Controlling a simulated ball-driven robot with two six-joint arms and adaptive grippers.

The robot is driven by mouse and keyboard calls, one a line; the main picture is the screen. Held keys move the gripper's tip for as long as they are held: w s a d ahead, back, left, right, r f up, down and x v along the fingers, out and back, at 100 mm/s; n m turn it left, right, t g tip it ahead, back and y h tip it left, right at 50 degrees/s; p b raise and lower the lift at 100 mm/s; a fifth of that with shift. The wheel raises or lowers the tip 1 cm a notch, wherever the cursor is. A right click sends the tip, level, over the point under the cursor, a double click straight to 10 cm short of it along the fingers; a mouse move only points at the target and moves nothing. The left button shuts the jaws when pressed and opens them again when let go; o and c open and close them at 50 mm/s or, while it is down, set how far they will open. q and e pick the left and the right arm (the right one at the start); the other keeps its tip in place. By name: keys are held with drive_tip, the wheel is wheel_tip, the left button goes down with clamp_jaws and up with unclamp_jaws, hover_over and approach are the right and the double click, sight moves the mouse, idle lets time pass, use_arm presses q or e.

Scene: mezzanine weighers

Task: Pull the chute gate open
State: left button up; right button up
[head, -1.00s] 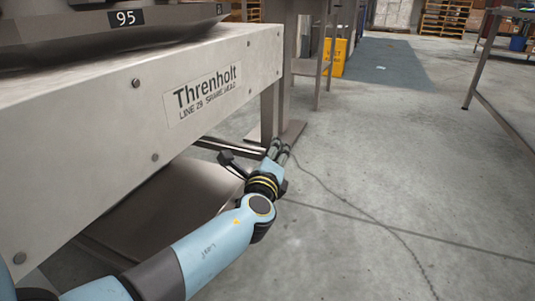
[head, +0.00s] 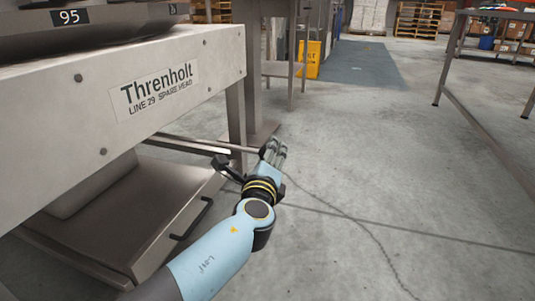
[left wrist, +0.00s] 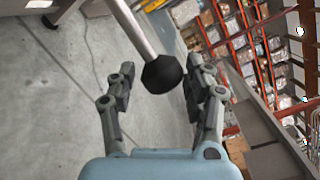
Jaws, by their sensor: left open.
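A steel rod (head: 195,142) juts out from under the white Threnholt frame (head: 60,110). It reaches to my left gripper (head: 272,149) in the head view. In the left wrist view the rod (left wrist: 133,28) ends in a black knob (left wrist: 162,75), which shows between the two spread fingers of my left gripper (left wrist: 159,88). The fingers are open and a gap shows on each side of the knob. The knob's far side is hidden, and the gripper covers it in the head view. I cannot make out a gate plate itself. My right gripper is not in view.
A steel tray (head: 125,225) with a black handle (head: 191,219) sits below the frame. A steel leg (head: 236,115) stands just behind the gripper. A yellow bin (head: 310,60) and a steel table (head: 470,100) are farther off.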

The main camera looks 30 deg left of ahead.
use_arm(q)
drive_tip(key=shift+o, duration=0.6)
drive_tip(key=shift+w+a+r, duration=0.1)
drive_tip(key=shift+r, duration=0.05)
drive_tip(key=v, duration=0.7)
drive_tip(key=shift+s, duration=0.3)
